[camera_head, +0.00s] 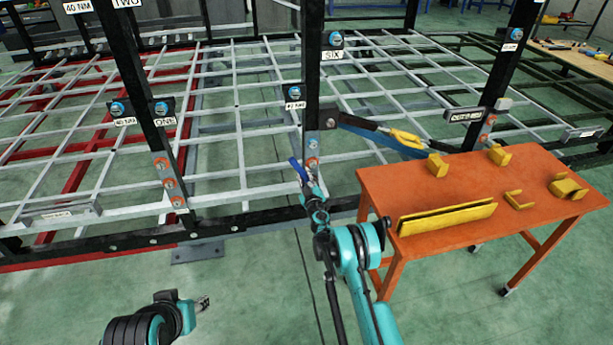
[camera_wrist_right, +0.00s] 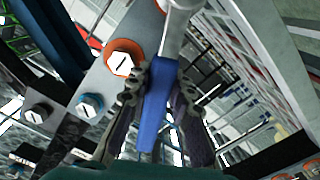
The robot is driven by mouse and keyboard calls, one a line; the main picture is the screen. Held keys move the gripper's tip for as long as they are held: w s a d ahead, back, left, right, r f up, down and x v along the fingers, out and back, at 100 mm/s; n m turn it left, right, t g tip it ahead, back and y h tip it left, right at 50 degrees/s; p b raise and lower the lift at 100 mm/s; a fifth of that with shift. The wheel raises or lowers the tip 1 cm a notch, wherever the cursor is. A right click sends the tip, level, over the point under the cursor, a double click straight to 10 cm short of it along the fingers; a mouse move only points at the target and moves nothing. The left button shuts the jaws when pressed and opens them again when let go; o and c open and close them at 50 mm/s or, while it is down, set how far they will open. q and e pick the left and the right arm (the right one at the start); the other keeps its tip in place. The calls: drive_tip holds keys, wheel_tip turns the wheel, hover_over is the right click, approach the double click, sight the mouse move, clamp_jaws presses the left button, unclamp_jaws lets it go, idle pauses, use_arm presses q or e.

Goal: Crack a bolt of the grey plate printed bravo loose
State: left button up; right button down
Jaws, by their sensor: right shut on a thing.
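My right gripper (camera_head: 307,181) is shut on the blue handle of a tool (camera_head: 296,166), in front of a black upright. In the right wrist view its fingers (camera_wrist_right: 158,95) clasp the blue handle (camera_wrist_right: 153,120); the tool's metal end runs up out of the picture. A grey plate (camera_head: 313,139) with orange-ringed bolts is on that upright. The wrist view shows a grey plate (camera_wrist_right: 101,82) with an orange bolt (camera_wrist_right: 123,57) left of the tool, apart from the handle. I cannot read bravo on any plate. My left gripper (camera_head: 203,303) is low, away from the frame; its jaw gap is unclear.
Another grey plate (camera_head: 168,182) with orange-ringed bolts is on the left upright. An orange table (camera_head: 385,190) with yellow parts stands at right, close to my right arm. Blue-ringed bolts (camera_head: 293,92) sit on dark tabs. Green floor (camera_head: 250,275) is clear in front.

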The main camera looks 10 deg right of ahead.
drive_tip(key=shift+a+f+n, duration=0.1)
drive_tip(key=shift+a+n, duration=0.1)
drive_tip(key=shift+n, duration=0.1)
drive_tip(key=shift+a+f+n, duration=0.4)
drive_tip(key=shift+a+n, duration=0.15)
drive_tip(key=shift+n, duration=0.35)
drive_tip(key=shift+s+d+r+m, duration=0.1)
drive_tip(key=shift+d+r+m, duration=0.1)
drive_tip(key=shift+m, duration=0.1)
drive_tip(key=shift+s+d, duration=0.1)
drive_tip(key=shift+s, duration=2.85)
drive_tip(key=s+d+m, duration=0.1)
drive_tip(key=s+d+r+m, duration=0.1)
drive_tip(key=m, duration=0.1)
drive_tip(key=shift+w, duration=0.1)
drive_tip(key=w, duration=0.6)
drive_tip(key=shift+w, duration=0.2)
